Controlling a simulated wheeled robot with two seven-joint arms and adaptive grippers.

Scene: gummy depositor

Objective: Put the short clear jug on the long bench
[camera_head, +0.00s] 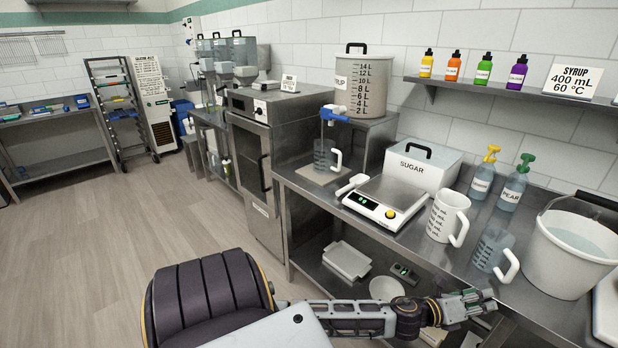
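One clear jug (492,250) with a white handle and dark markings stands upright on the right part of the steel bench (412,254), near its front edge. Another clear jug (321,155) with a white handle stands under the blue tap of the syrup tank (366,82). I cannot tell for sure which of the two is the short one. My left gripper (478,303) is low, just in front of the bench edge, below and apart from the nearer jug. Nothing shows in its fingers, and their gap is unclear. My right gripper is not in view.
A white jug (447,217), a scale (386,202), a sugar box (421,167), pump bottles (513,188) and a white bucket (568,254) crowd the bench. A shelf below holds white trays (347,261). Another steel bench (58,120) stands far left, with open floor before it.

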